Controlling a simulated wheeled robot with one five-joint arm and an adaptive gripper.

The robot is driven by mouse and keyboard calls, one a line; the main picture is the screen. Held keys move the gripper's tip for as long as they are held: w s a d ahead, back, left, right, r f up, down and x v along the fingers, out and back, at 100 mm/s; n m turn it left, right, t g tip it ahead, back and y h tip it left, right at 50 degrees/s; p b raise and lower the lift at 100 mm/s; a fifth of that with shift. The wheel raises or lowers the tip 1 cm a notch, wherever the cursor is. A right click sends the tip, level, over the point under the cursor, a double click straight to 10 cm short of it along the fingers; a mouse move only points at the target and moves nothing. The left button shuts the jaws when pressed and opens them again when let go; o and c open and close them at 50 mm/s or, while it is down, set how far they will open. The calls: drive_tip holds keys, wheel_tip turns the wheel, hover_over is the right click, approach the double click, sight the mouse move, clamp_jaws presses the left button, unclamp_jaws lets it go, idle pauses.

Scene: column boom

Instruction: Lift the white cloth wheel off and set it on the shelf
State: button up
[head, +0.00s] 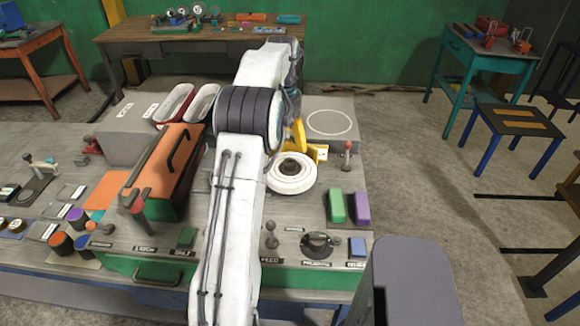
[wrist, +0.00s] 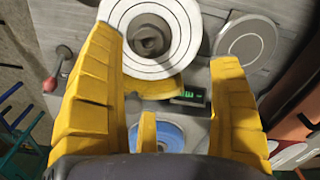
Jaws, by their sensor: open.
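The white cloth wheel (head: 290,186) lies flat around a dark hub on the bench, just right of my arm in the head view. In the wrist view the wheel (wrist: 118,22) shows at the top, with a grey hub in its centre. My gripper (wrist: 165,48) is open and empty, its yellow fingers spread on either side of the wheel's near part. In the head view my gripper (head: 306,142) is partly hidden by my arm. I cannot tell whether the fingers touch the wheel. No surface is clearly identifiable as the shelf.
A grey block with a white circle (head: 330,123) stands behind the wheel. A red-knobbed lever (head: 347,154) is to its right, with green (head: 336,206) and purple (head: 362,208) blocks nearer. An orange-topped box (head: 168,165) is left of my arm. Floor at the right is partly free.

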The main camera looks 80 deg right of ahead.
sight(293, 162)
drive_tip(key=shift+s+d+f, duration=0.1)
drive_tip(key=shift+s+d, duration=0.05)
drive_tip(key=shift+s, duration=0.7)
drive_tip(key=shift+s+d+f, duration=0.1)
drive_tip(key=shift+s+f, duration=0.3)
drive_tip(key=shift+f, duration=0.15)
drive_tip(key=shift+a+f+p, duration=0.2)
drive_tip(key=shift+f+p, duration=0.05)
drive_tip(key=shift+f, duration=1.4)
drive_tip(key=shift+a+f+p, duration=0.2)
drive_tip(key=shift+f+p, duration=0.05)
drive_tip(key=shift+f, duration=1.35)
drive_tip(key=shift+c, duration=0.4)
clamp_jaws()
drive_tip(key=shift+r, duration=0.1)
